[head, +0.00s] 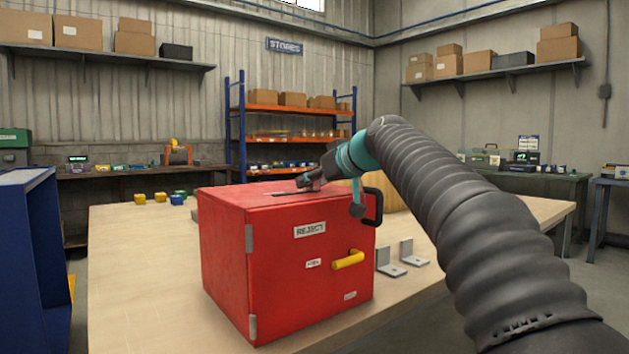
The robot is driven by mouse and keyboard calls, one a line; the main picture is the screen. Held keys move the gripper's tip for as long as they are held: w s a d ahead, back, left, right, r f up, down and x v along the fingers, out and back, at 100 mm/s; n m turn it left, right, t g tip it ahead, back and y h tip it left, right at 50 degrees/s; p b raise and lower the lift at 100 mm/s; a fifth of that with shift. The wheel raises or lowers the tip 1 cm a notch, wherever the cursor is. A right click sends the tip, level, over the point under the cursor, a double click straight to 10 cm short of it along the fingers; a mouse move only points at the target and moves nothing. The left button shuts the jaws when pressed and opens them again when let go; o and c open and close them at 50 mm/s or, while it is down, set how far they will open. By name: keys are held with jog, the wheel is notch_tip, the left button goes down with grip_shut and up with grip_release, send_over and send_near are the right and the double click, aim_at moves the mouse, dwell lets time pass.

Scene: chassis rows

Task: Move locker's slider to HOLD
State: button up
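The locker (222,260) is a red box labelled REJECT, standing on the wooden table. Its front has a yellow handle (348,260) and small white labels, too small to read. A dark slot or slider track (290,193) runs along the locker's top; its markings cannot be read. My gripper (308,184) reaches in from the right, with its fingertips low over the top at the right end of this track. The fingers hide the slider's knob, if it is there. I cannot tell whether they touch or grip it.
Grey metal brackets (390,264) stand on the table (140,290) to the right. Small yellow and blue blocks (160,198) lie at the back left. The table's left part is clear. A blue cabinet (30,260) stands at far left.

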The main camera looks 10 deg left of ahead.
jog(key=v, duration=1.2)
jog(key=s+d+f+m+g+h, duration=0.1)
jog(key=s+d+f+m+h, duration=0.2)
jog(key=s+f, duration=0.7)
jog(key=s+d+f+m+g+h+p, duration=0.1)
jog(key=s+d+f+m+g+h, duration=0.1)
jog(key=s+d+f, duration=0.5)
jog(key=s+d+f+m+g+h, duration=0.1)
jog(key=s+d+f+m+h, duration=0.2)
jog(key=s+f, duration=1.1)
jog(key=d+f+h, duration=0.1)
jog(key=d+f, duration=0.2)
jog(key=f, duration=0.5)
jog(key=shift+s+m, duration=0.3)
jog(key=shift+d+f, duration=0.1)
jog(key=shift+d, duration=0.05)
